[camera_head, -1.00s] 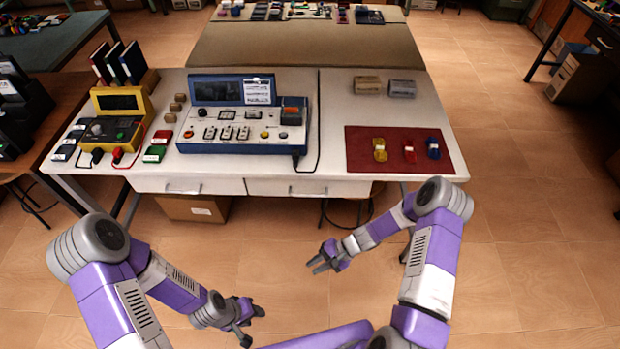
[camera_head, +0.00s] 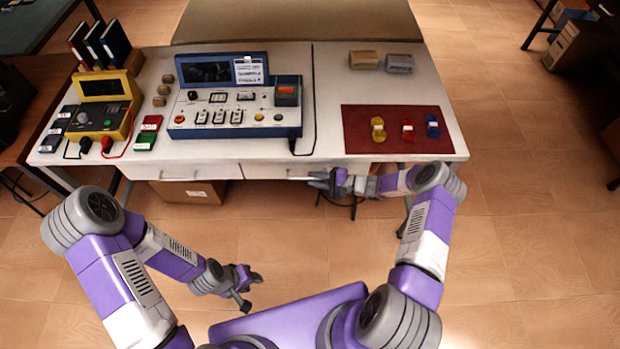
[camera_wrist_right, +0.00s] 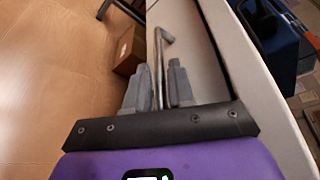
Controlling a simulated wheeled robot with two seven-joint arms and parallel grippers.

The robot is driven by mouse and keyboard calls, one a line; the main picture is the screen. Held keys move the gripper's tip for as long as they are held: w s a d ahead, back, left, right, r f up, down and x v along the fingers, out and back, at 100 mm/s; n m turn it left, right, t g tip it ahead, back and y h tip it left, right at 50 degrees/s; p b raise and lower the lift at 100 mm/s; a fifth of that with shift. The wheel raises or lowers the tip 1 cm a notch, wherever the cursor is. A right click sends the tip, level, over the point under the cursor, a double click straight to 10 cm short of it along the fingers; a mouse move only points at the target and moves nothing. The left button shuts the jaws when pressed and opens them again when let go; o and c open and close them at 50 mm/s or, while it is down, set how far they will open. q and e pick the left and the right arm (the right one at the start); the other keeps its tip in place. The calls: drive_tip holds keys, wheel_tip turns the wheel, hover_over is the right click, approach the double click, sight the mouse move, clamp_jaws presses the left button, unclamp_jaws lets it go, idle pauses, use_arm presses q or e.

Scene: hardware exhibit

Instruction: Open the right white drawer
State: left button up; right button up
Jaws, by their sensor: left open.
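The right white drawer (camera_head: 262,171) is in the front of the white table and looks shut. Its thin metal handle (camera_wrist_right: 160,70) runs between the fingers of my right gripper (camera_wrist_right: 160,92) in the right wrist view. The fingers are close together on either side of the handle and look shut on it. In the head view my right gripper (camera_head: 322,181) is at the drawer's front and covers part of the handle. My left gripper (camera_head: 246,289) is open and empty, low over the floor, away from the table.
The left drawer (camera_head: 182,172) is beside it and looks shut. A cardboard box (camera_head: 188,191) stands on the floor under the table. A blue console (camera_head: 236,104) and a red mat (camera_head: 397,130) with small coloured parts are on the tabletop. The floor before the table is open.

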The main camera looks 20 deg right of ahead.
drive_tip(key=shift+x, duration=1.2)
clamp_jaws()
